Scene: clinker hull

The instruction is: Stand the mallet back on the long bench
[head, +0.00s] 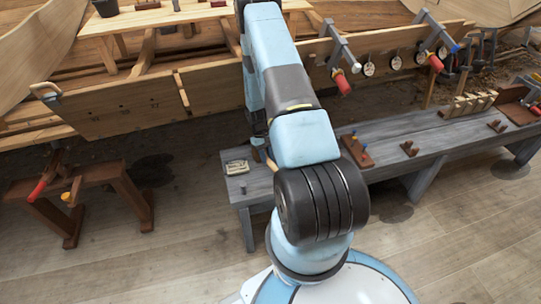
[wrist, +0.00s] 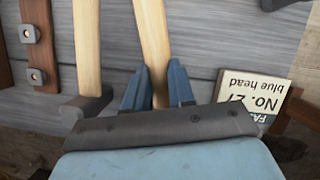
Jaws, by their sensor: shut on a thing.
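My gripper (wrist: 157,75) shows in the wrist view with its two blue fingers closed around a pale wooden handle (wrist: 150,28), which I take to be the mallet's. The lower end of this handle is hidden behind the gripper, so I cannot see its head or whether it touches the bench. The long grey bench (head: 420,138) runs to the right in the head view, and its planks (wrist: 205,38) lie behind the handle in the wrist view. My arm hides the gripper in the head view.
Another wooden handle (wrist: 88,45) with a dark grey head stands just left of the held one. A card (wrist: 255,92) reading "No. 27 blue head" lies to the right. Brown bolted wood (wrist: 37,45) is at left. Bare floor (head: 185,190) lies left of the bench.

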